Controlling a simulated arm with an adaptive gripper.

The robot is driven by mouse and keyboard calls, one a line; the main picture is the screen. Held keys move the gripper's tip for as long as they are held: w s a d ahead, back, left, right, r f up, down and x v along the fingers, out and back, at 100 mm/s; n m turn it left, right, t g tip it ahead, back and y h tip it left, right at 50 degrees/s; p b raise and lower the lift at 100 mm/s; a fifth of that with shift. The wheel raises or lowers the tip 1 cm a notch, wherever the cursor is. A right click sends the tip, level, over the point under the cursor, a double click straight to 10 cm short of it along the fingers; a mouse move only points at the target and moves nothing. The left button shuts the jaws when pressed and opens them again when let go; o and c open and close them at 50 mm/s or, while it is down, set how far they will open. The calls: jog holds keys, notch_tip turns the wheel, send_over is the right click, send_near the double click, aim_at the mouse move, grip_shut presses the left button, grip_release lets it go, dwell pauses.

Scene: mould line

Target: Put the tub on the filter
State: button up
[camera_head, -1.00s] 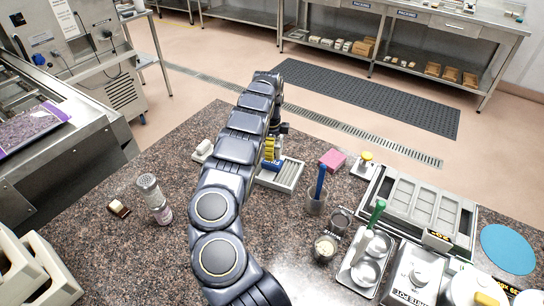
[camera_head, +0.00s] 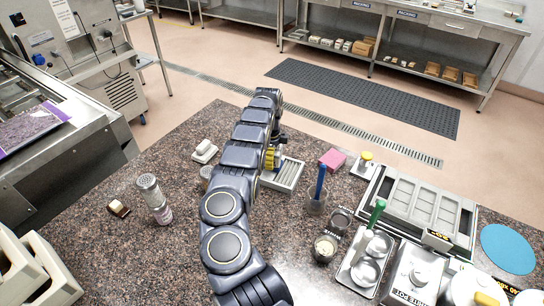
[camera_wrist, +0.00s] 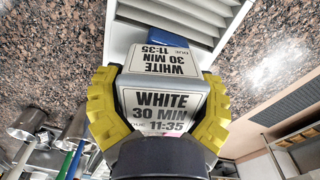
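The tub (camera_wrist: 160,108) is a grey box with black-on-white labels reading WHITE 30 MIN 11:35. In the wrist view it sits between the yellow fingers of my gripper (camera_wrist: 160,95), which press against its two sides. In the head view my gripper (camera_head: 271,157) is at the left edge of a pale slatted tray (camera_head: 290,174), and my arm hides most of the tub. The slatted tray also shows just beyond the tub in the wrist view (camera_wrist: 125,35), with a blue piece (camera_wrist: 190,40) on it. I cannot tell for certain that this tray is the filter.
A pink block (camera_head: 332,159) and a cup with a blue-handled tool (camera_head: 317,202) stand right of the tray. A mould frame (camera_head: 420,205) is farther right. A white object (camera_head: 204,151) and a shaker (camera_head: 152,195) are left of my arm.

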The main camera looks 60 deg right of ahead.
jog(key=o, duration=0.3)
